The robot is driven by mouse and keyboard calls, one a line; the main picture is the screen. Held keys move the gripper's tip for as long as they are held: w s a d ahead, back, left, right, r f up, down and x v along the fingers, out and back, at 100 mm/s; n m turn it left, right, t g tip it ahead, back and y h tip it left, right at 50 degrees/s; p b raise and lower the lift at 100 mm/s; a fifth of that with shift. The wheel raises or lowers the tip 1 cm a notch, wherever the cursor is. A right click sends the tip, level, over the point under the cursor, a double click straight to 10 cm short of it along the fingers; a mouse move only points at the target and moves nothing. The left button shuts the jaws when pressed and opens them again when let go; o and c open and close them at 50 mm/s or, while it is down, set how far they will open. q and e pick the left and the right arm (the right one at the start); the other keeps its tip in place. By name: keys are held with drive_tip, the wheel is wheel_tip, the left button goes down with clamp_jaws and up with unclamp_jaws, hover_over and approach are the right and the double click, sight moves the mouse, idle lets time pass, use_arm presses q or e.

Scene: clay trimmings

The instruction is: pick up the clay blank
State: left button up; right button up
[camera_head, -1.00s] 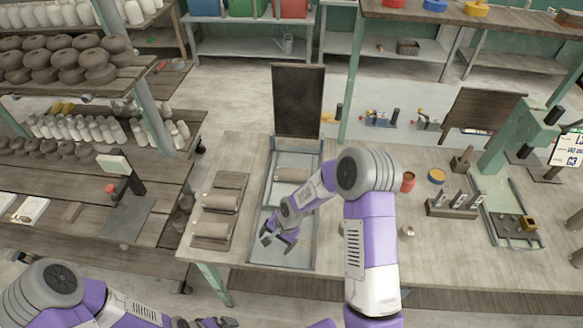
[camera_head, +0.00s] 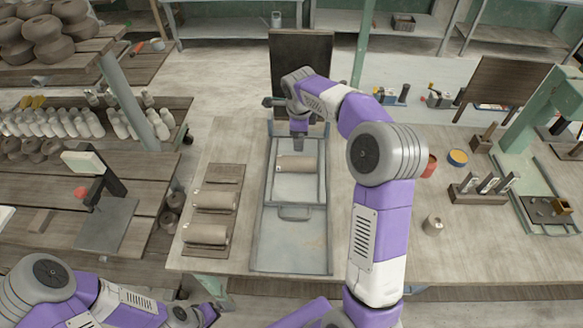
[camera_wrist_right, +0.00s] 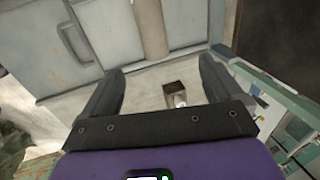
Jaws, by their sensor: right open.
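A light brown clay blank (camera_head: 297,162), a short cylinder, lies crosswise in the far part of the grey metal tray (camera_head: 265,235). In the right wrist view part of the blank (camera_wrist_right: 153,30) shows at the top, beyond the jaws. My right gripper (camera_head: 299,128) points down over the far end of the tray, just beyond the blank. Its jaws (camera_wrist_right: 162,75) are open with nothing between them. Two more blanks (camera_head: 214,200) (camera_head: 206,234) lie on a wooden board left of the tray. My left gripper (camera_head: 207,314) is at the bottom edge, its jaws unclear.
A dark upright board (camera_head: 300,65) stands behind the tray, close to my right gripper. The tray's front part is bare.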

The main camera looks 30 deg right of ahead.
drive_tip(key=b, duration=0.8)
hover_over(296, 160)
drive_tip(key=s, duration=0.2)
drive_tip(key=f, duration=0.9)
drive_tip(key=shift+w+a+f, duration=0.25)
drive_tip(key=shift+a+f, duration=0.15)
drive_tip(key=shift+f+b, duration=0.3)
drive_tip(key=shift+f, duration=0.3)
drive_tip(key=b+x, duration=0.1)
drive_tip(key=x, duration=0.6)
drive_tip(key=shift+w+f+b, duration=0.1)
drive_tip(key=shift+f+b, duration=0.2)
use_arm(q)
wheel_tip(296, 160, down, 12)
drive_tip(key=w, duration=0.1)
drive_tip(key=shift+w+f, duration=0.15)
drive_tip(key=shift+w, duration=0.05)
use_arm(e)
drive_tip(key=shift+a+r, duration=0.1)
drive_tip(key=shift+r, duration=0.1)
clamp_jaws()
